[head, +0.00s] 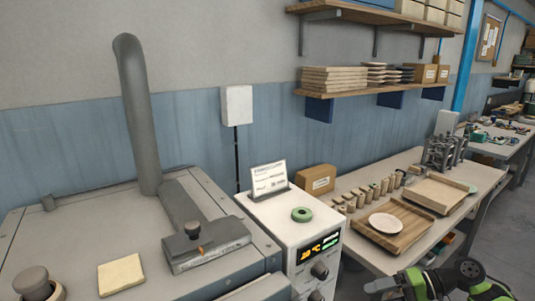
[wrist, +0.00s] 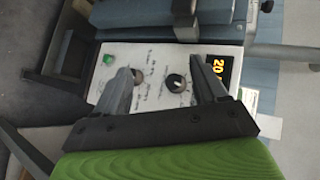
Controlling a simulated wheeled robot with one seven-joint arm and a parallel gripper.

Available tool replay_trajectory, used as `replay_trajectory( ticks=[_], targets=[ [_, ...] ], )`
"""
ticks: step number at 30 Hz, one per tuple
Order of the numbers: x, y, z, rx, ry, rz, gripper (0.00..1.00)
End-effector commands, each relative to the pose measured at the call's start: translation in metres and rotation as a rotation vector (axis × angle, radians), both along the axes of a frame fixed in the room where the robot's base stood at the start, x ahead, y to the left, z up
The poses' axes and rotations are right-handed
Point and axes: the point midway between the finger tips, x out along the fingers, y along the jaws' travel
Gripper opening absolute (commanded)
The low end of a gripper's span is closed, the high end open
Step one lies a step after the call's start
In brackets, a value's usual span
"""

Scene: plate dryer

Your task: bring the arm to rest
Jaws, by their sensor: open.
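My gripper (wrist: 163,66) shows in the wrist view with its two dark fingers spread apart and nothing between them. Beyond the fingers is the white front of the control cabinet (wrist: 150,58), with a black knob (wrist: 176,83), a green button (wrist: 108,59) and a lit display (wrist: 222,72). I cannot tell how far the fingertips are from this panel. In the head view, green and black parts of my arm (head: 440,284) show at the bottom right, in front of the bench; the fingertips are not clearly visible there.
The control cabinet (head: 298,224) stands beside the grey dryer (head: 95,243). The bench on the right holds a wooden tray (head: 420,251) with a white plate (head: 386,222), several small cylinders and a second tray (head: 437,193). Shelves (head: 366,93) hang above. Floor shows at far right.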

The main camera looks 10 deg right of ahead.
Motion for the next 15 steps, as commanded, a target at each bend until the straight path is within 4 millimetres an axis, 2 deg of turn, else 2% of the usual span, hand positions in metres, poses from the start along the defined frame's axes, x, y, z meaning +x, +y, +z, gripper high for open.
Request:
replay_trajectory(
  ticks=[3, 7, 9, 12, 15],
  targets=[
    [0.016, 0.056, 0.01, -0.132, 0.105, 0.13, 0.71],
    [0.017, 0.126, 0.019, -0.347, 0.226, 0.251, 0.71],
    [0.01, 0.157, 0.024, -0.478, 0.268, 0.29, 0.71],
    [-0.008, 0.193, 0.034, -0.665, 0.292, 0.31, 0.71],
    [-0.033, 0.219, 0.047, -0.839, 0.272, 0.294, 0.71]
  ],
)
